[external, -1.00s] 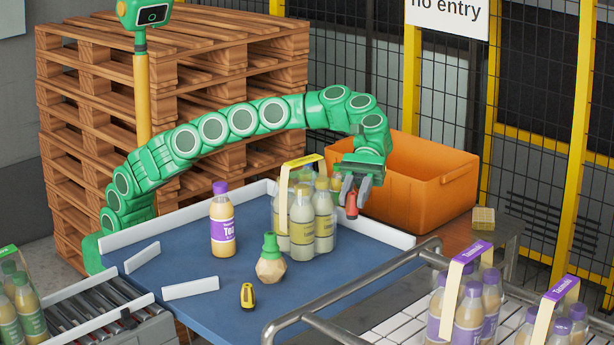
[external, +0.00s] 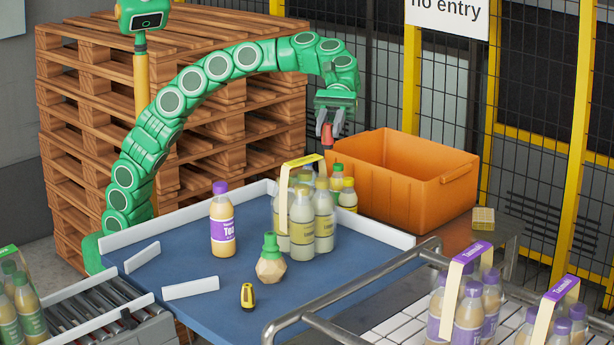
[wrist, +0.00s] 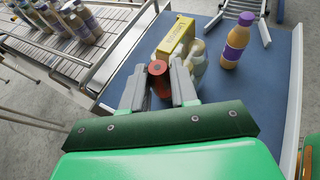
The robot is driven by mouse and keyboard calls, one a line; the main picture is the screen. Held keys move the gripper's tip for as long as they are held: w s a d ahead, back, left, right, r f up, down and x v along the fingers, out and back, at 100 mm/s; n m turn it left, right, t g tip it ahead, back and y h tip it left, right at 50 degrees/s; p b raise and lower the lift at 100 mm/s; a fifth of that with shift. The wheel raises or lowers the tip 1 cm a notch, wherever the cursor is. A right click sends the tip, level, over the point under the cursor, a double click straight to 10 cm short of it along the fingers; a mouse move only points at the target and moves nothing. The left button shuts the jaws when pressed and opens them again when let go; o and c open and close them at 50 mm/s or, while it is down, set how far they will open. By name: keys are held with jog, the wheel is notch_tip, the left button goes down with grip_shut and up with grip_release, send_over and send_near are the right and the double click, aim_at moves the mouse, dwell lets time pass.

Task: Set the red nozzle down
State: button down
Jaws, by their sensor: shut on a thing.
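The red nozzle (external: 327,136) is held between the fingers of my gripper (external: 329,124), in the air above the back of the blue table (external: 200,262). In the wrist view the nozzle (wrist: 158,68) shows its round end between the two grey fingers of my gripper (wrist: 160,82). The gripper is shut on it. It hangs above and behind the pack of pale bottles (external: 302,218) and just left of the orange crate (external: 410,195), clear of both.
A purple-capped bottle (external: 221,225), a faceted bottle with a green top (external: 270,265) and a small yellow-and-black item (external: 247,296) stand on the table. Low white rails (external: 190,288) edge it. Two bottles (external: 347,194) stand behind the pack.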

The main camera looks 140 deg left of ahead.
jog(key=s+d+f+m+g+h, duration=0.1)
jog(key=s+d+f+m+g, duration=0.2)
jog(key=s+d+f, duration=0.5)
jog(key=s+d+f+m+g+h, duration=0.1)
jog(key=s+d+f+m+g, duration=0.3)
jog(key=s+d, duration=0.8)
jog(key=shift+n+t, duration=0.6)
jog(key=shift+n, duration=0.2)
jog(key=shift+w+d+f, duration=0.15)
jog(key=shift+d+f, duration=0.05)
jog(key=shift+f, duration=1.2)
jog(key=shift+w+d+f, duration=0.15)
jog(key=shift+w+f, duration=0.05)
jog(key=shift+f, duration=1.2)
jog(key=shift+w+d+f, duration=0.15)
jog(key=shift+d+f, duration=0.05)
jog(key=shift+f, duration=1.2)
jog(key=c, duration=0.9)
grip_release()
jog(key=shift+f, duration=0.15)
jog(key=shift+o, duration=0.2)
jog(key=shift+a+r, duration=0.25)
jog(key=v, duration=1.1)
jog(key=shift+a+r, duration=0.2)
